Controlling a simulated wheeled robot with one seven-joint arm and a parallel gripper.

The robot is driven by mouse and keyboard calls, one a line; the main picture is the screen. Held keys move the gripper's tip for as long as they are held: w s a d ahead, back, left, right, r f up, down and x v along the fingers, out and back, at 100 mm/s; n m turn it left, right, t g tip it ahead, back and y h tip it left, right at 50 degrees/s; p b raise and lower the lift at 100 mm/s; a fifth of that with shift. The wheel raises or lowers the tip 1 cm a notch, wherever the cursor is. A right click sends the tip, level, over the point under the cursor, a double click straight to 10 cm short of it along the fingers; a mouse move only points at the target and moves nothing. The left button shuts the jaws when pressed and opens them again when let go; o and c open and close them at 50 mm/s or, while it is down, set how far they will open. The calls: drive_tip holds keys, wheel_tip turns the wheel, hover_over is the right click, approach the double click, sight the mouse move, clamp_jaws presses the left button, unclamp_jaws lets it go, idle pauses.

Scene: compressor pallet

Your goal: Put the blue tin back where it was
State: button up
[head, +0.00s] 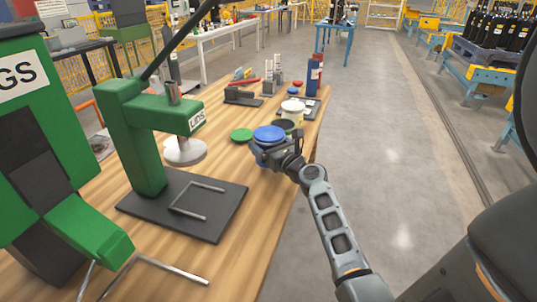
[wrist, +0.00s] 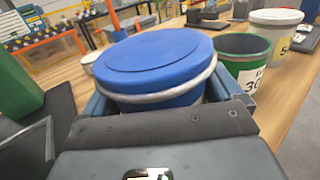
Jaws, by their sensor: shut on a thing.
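The blue tin (head: 268,133), with its blue lid, is between the fingers of my gripper (head: 274,150), near the table's right edge. In the wrist view the blue tin (wrist: 155,65) fills the middle and looks upright, with a pale band below the lid. My gripper (wrist: 158,105) is shut around its sides. Its lower part is hidden by the gripper, so I cannot tell whether it touches the table. An open green tin (wrist: 245,58) with a white label stands just beside it, and a white lidded tin (wrist: 276,30) stands beyond that.
A flat green lid (head: 241,135) lies left of the blue tin on the wooden table (head: 262,195). A green press (head: 145,135) marked LIDS stands nearer on the left. Tools and a red-and-blue container (head: 314,77) are farther back. The table's near right part is clear.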

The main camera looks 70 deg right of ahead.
drive_tip(key=shift+f+b, duration=0.65)
drive_tip(key=shift+f, duration=1.1)
drive_tip(key=shift+f, duration=0.2)
drive_tip(key=o, duration=0.8)
drive_tip(key=shift+r, duration=0.15)
drive_tip(key=shift+s+a, duration=0.1)
drive_tip(key=shift+s, duration=0.05)
drive_tip(key=b+v, duration=0.1)
drive_tip(key=v, duration=1)
drive_tip(key=shift+s+a, duration=0.15)
drive_tip(key=shift+s, duration=0.15)
